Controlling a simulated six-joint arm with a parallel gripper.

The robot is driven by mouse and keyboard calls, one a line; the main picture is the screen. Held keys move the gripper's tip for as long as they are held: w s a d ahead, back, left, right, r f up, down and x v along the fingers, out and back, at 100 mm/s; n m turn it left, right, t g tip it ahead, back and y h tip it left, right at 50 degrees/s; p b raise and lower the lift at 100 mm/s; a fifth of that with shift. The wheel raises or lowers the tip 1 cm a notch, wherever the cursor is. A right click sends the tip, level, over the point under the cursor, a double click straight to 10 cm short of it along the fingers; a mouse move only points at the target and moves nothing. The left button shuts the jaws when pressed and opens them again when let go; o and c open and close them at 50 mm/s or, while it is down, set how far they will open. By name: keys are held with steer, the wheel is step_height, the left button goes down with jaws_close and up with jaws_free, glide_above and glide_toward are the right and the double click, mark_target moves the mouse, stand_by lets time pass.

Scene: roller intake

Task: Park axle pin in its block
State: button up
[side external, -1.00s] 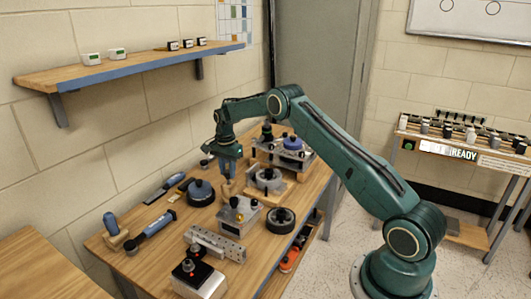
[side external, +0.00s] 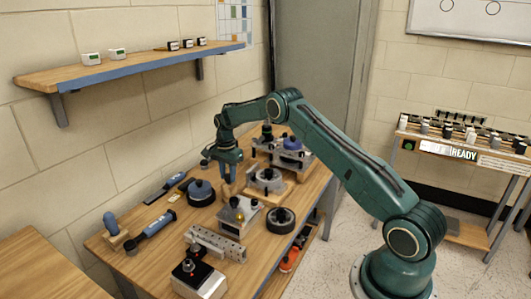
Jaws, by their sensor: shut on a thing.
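A dark round pot-like part (side external: 201,194) stands close to the left. A metal housing (side external: 238,214) is in front and a roller fixture (side external: 266,180) is to the right. A black wheel (side external: 280,220) and a perforated bracket (side external: 215,243) lie nearer.

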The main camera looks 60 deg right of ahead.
steer(key=shift+f, duration=0.3)
steer(key=o, duration=1.1)
steer(key=shift+r, duration=0.1)
step_height(320, 180, up, 14)
steer(key=shift+f, duration=0.15)
